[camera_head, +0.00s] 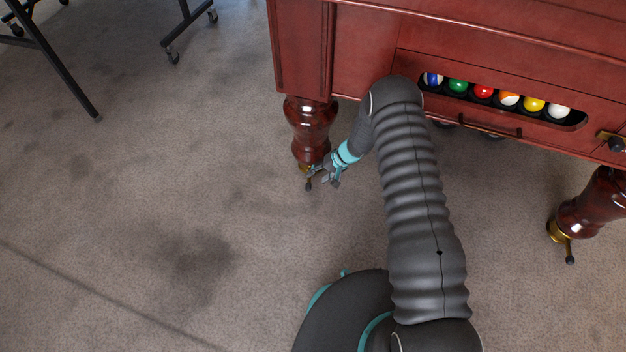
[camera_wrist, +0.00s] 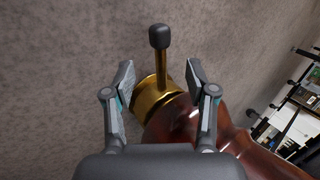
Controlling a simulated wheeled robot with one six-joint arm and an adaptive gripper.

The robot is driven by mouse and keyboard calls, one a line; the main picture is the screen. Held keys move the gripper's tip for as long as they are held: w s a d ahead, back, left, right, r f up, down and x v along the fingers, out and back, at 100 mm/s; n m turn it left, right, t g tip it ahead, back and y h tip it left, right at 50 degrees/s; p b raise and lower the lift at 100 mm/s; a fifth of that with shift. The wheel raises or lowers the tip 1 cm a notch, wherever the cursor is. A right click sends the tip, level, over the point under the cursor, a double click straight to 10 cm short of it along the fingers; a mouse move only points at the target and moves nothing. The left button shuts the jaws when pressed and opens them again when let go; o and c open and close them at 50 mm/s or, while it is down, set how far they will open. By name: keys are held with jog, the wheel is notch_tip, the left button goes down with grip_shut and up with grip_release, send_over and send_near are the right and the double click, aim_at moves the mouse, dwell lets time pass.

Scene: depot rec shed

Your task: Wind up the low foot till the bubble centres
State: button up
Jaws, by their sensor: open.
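My gripper (camera_head: 324,176) is open at the bottom of the pool table's left leg (camera_head: 309,128). In the wrist view my gripper's two fingers (camera_wrist: 160,75) stand to either side of a brass foot (camera_wrist: 157,98). A brass crank with a dark knob (camera_wrist: 159,37) sticks out from that foot between and beyond the fingertips. The fingers look apart from it. The same knob (camera_head: 308,186) shows in the head view just left of my gripper. The right leg (camera_head: 592,213) has a similar brass foot (camera_head: 560,232) with a dark-knobbed crank. No bubble level can be made out.
The red wooden table body (camera_head: 365,45) overhangs close behind my arm. Several pool balls (camera_head: 483,91) sit in its slot, above a dark handle (camera_head: 490,125). Black wheeled stand legs (camera_head: 60,65) are at upper left. The carpet at left (camera_head: 130,200) is clear.

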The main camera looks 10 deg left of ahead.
jog(key=v, duration=0.7)
jog(key=shift+r, duration=0.2)
jog(key=shift+s, duration=0.1)
